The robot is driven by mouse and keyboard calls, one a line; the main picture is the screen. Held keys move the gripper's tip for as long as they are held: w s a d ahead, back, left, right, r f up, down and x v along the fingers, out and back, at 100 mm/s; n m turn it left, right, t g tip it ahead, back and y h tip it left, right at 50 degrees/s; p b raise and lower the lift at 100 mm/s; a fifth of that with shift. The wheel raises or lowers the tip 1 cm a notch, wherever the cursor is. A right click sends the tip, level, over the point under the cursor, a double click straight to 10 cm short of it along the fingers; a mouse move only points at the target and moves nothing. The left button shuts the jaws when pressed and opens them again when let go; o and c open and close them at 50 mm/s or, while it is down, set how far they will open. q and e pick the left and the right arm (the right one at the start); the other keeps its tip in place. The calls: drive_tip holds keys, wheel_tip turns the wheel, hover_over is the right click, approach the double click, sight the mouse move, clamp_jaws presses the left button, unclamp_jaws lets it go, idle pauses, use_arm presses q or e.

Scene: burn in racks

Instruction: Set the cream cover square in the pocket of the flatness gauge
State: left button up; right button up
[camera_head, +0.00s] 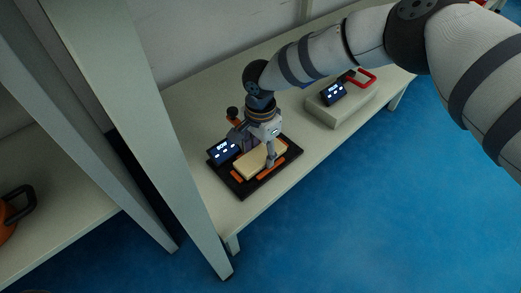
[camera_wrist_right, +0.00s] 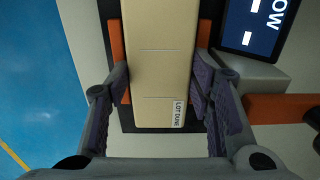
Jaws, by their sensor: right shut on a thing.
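The cream cover (camera_head: 252,163) is a flat oblong block with a label at one end, clear in the right wrist view (camera_wrist_right: 160,70). My right gripper (camera_head: 270,158) is shut on it, with one finger at each long side (camera_wrist_right: 160,78). The cover lies over the black flatness gauge (camera_head: 242,190), between its orange strips, which show along both long sides (camera_wrist_right: 115,45). It looks roughly in line with them. I cannot tell whether it rests fully on the pocket floor. The gauge's display (camera_head: 223,151) is lit. My left gripper is not in view.
The gauge stands on a pale bench (camera_head: 190,110) near its front edge. A pale block-shaped unit (camera_head: 343,110) with a lit display and a red handle (camera_head: 366,78) stands farther right. A grey upright (camera_head: 130,110) rises close on the left. Blue floor is in front.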

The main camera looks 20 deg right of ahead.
drive_tip(key=shift+s+f, duration=0.15)
drive_tip(key=shift+f, duration=0.15)
drive_tip(key=o, duration=1.3)
drive_tip(key=shift+d, duration=0.1)
